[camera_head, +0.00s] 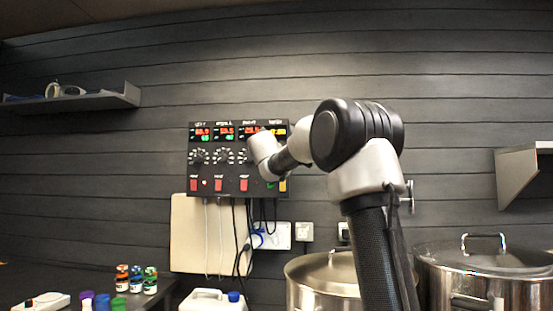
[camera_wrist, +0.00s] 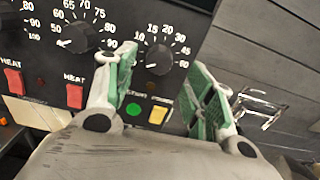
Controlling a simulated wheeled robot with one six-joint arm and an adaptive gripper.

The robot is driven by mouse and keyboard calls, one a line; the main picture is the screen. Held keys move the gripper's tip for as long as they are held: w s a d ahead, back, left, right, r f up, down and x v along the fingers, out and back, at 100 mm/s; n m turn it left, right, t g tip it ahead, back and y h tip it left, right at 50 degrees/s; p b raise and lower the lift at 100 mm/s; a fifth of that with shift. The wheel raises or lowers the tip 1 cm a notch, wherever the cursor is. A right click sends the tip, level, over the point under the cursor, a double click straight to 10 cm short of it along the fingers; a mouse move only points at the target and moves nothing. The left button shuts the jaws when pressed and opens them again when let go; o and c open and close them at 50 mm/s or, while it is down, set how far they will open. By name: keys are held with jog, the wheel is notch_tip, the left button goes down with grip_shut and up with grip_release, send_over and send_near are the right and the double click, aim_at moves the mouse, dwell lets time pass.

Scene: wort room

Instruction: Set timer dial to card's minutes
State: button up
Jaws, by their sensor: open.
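The timer dial (camera_wrist: 159,60) is a round black knob in the wrist view, ringed by white numbers up to 60. A pale pointer mark seems to lie on its lower left side; the exact setting is hard to read. My gripper (camera_wrist: 164,64) is open, with one green-padded finger left of the dial and the other right of it. The dial shows between the fingers, and I cannot tell whether they touch it. In the head view my arm hides the dial on the black control panel (camera_head: 213,173). I cannot make out a card with minutes in either view.
Another dial (camera_wrist: 80,38) sits close left of my left finger. Below are red heat switches (camera_wrist: 75,96), a green button (camera_wrist: 133,109) and a yellow switch (camera_wrist: 157,115). Steel kettles (camera_head: 490,285) stand at lower right.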

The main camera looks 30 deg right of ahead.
jog(key=x, duration=0.4)
jog(key=shift+w, duration=0.1)
jog(key=c, duration=1)
jog(key=shift+c, duration=0.2)
